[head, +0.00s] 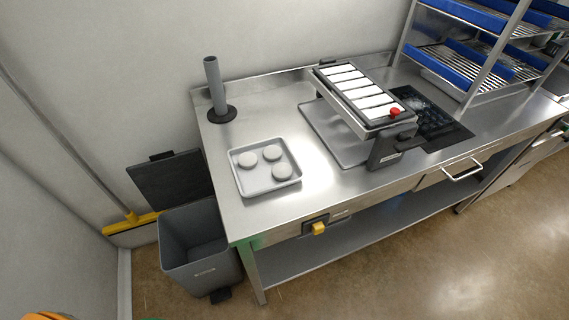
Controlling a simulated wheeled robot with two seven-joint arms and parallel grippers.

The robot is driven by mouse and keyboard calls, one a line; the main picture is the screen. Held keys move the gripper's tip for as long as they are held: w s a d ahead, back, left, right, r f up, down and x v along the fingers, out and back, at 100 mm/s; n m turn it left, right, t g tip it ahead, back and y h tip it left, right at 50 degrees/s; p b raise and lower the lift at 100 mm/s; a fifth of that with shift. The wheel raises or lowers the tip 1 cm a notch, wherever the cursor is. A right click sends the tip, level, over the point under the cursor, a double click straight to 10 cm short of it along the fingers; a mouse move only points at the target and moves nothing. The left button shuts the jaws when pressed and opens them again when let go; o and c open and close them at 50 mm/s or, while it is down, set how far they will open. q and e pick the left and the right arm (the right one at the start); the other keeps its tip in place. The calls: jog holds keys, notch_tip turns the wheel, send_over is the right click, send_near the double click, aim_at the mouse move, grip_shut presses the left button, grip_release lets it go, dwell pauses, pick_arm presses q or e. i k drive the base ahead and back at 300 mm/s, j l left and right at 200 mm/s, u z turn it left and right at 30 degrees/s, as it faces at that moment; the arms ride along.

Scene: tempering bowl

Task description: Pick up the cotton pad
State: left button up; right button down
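One pad (248,159) is at the left, one pad (272,152) at the back and one pad (282,171) at the front right. They lie apart from each other, and nothing covers them. Neither of my grippers shows in the head view.
A grey upright cylinder (214,85) stands at the counter's back left. A tilted rack with white blocks (357,90) and a red knob (394,112) stands right of the tray. A grey open bin (198,250) is on the floor at the counter's left end.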

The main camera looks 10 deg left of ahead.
aim_at(282, 172)
jog(key=i+l+u, duration=0.2)
jog(key=l+u, duration=0.6)
jog(key=l, duration=0.2)
jog(key=i+l+u, duration=0.1)
jog(key=l+u, duration=0.3)
jog(key=l, duration=0.15)
